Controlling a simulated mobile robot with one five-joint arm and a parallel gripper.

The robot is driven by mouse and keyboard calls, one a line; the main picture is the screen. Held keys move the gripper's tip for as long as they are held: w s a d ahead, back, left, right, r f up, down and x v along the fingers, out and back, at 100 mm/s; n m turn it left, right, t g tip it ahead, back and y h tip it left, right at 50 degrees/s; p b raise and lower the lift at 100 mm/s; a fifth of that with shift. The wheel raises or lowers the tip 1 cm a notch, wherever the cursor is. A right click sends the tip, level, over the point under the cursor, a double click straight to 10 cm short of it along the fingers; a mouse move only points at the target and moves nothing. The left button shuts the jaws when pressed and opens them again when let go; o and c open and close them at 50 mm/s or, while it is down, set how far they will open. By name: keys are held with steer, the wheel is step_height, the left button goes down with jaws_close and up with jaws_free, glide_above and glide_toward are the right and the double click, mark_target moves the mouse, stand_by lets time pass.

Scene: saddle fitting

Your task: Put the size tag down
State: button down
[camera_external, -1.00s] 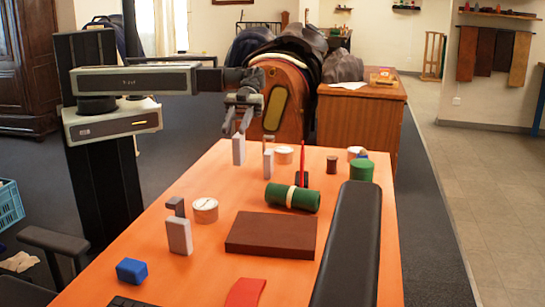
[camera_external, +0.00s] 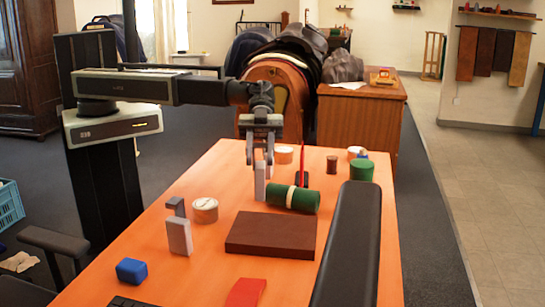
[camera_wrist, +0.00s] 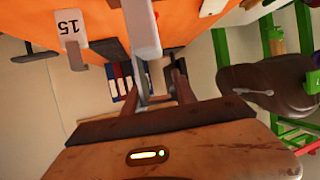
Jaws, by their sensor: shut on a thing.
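My gripper (camera_external: 260,163) points down over the orange table and is shut on a small pale grey upright block, the size tag (camera_external: 260,184). The tag hangs below the fingers, just left of the green roll (camera_external: 292,197). I cannot tell whether its bottom touches the table. The wrist view shows a pale tag marked 15 (camera_wrist: 72,30); whether this is the held one is unclear. A similar grey block (camera_external: 179,236) stands nearer the front left.
On the orange table (camera_external: 200,285) are a brown slab (camera_external: 271,234), a tape roll (camera_external: 205,210), a blue block (camera_external: 131,271) and a long black pad (camera_external: 350,245). A red upright piece (camera_external: 302,165) stands behind the green roll. Bare tabletop lies left of the held tag.

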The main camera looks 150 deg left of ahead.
steer(key=w+d+f+m+g+h+b, duration=0.1)
steer(key=w+d, duration=0.3)
steer(key=d, duration=0.5)
steer(key=w+d+f+m+g+h, duration=0.1)
steer(key=w+d+m, duration=0.15)
steer(key=d, duration=0.65)
steer(key=w+f+b, duration=0.2)
steer(key=w, duration=0.6)
steer(key=w+a+f+b, duration=0.1)
steer(key=w+f+b, duration=0.2)
steer(key=w, duration=0.5)
steer(key=shift+w+a+n+b, duration=0.2)
steer(key=shift+a+n+b, duration=0.1)
steer(key=shift+n, duration=0.05)
steer(key=c, duration=1)
jaws_free()
steer(key=shift+r, duration=0.1)
